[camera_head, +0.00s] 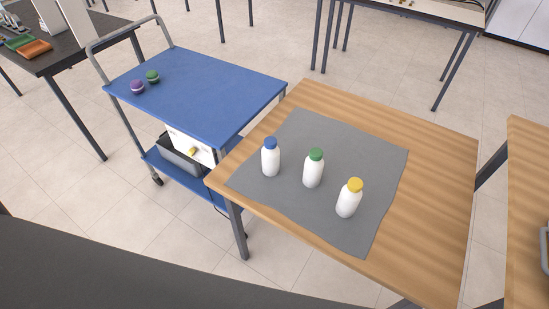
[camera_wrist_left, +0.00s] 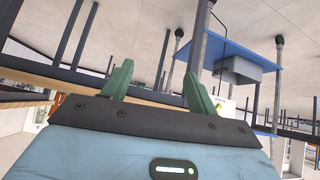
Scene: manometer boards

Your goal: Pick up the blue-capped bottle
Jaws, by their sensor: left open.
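The blue-capped bottle (camera_head: 270,157) is white and stands upright on a grey mat (camera_head: 266,195) on a wooden table, in the head view. It is the leftmost of three bottles. A green-capped bottle (camera_head: 313,168) stands in the middle and a yellow-capped bottle (camera_head: 349,198) at the right. My left gripper (camera_wrist_left: 158,85) shows in the left wrist view with its two green fingers apart and nothing between them. It is not in the head view, and no bottle shows in the wrist view. My right gripper is not in view.
A blue trolley (camera_head: 200,88) with a purple object (camera_head: 137,87) and a green object (camera_head: 152,77) on top stands left of the wooden table (camera_head: 440,165). A dark surface (camera_head: 130,270) fills the lower left. Tiled floor lies between.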

